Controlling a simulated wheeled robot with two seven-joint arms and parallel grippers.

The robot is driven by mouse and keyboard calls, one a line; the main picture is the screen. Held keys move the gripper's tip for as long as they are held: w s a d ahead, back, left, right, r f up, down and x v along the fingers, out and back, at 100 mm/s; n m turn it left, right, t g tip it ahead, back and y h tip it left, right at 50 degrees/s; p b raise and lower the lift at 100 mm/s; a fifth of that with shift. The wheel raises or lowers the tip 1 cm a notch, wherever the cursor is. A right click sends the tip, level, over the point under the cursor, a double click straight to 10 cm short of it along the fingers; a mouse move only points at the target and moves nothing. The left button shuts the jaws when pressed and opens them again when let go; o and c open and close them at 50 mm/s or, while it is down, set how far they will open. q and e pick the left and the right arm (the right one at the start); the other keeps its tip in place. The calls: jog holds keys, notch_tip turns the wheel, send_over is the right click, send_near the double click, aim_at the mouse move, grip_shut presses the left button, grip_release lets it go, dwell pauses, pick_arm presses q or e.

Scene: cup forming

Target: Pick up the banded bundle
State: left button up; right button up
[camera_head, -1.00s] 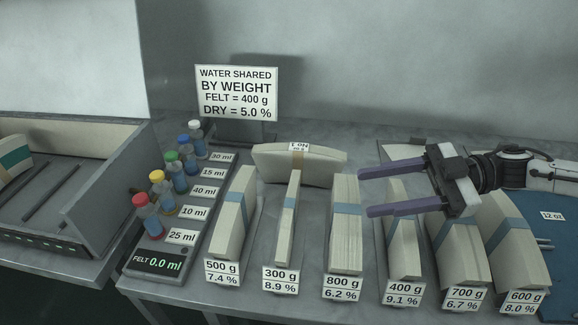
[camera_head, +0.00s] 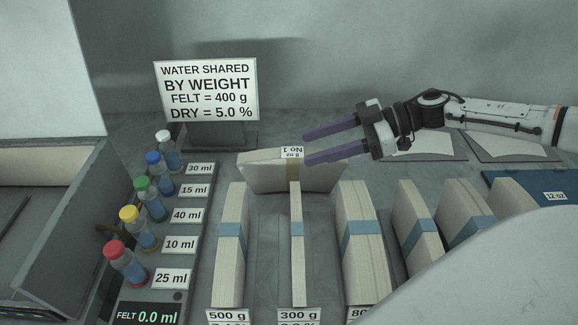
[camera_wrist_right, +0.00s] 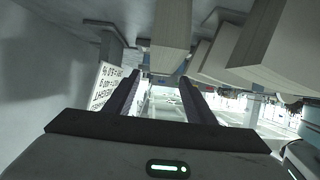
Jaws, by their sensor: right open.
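A pale bundle with a tan band (camera_head: 293,171) lies across the back of the table, with a "No 1" tag (camera_head: 292,152) on top. Several upright pale bundles with blue bands stand in front: the 500 g bundle (camera_head: 233,215), the thin 300 g bundle (camera_head: 297,250), the 800 g bundle (camera_head: 363,265) and others to the right. My right gripper (camera_head: 306,148) is open, its two purple fingers pointing left by the tan-banded bundle's right half, near the tag. I cannot tell whether they touch it. The right wrist view shows both fingers apart (camera_wrist_right: 157,88). My left gripper is out of view.
A sign (camera_head: 207,90) stands behind left. Bottles with coloured caps (camera_head: 152,200) and volume labels line a dispenser (camera_head: 150,312) at left. A grey walled tray (camera_head: 60,235) is farther left. A blue mat (camera_head: 525,185) lies at right. A large white shape covers the lower right.

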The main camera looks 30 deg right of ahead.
aim_at(297, 152)
jog(key=shift+f+p+x, duration=0.15)
jog(key=shift+p+x, duration=0.1)
jog(key=shift+x, duration=1.25)
jog(key=shift+f+p+x, duration=0.15)
jog(key=shift+p+x, duration=0.05)
jog(key=shift+x, duration=1.35)
jog(key=shift+s+d, duration=0.1)
grip_shut()
jog(key=shift+r, duration=0.15)
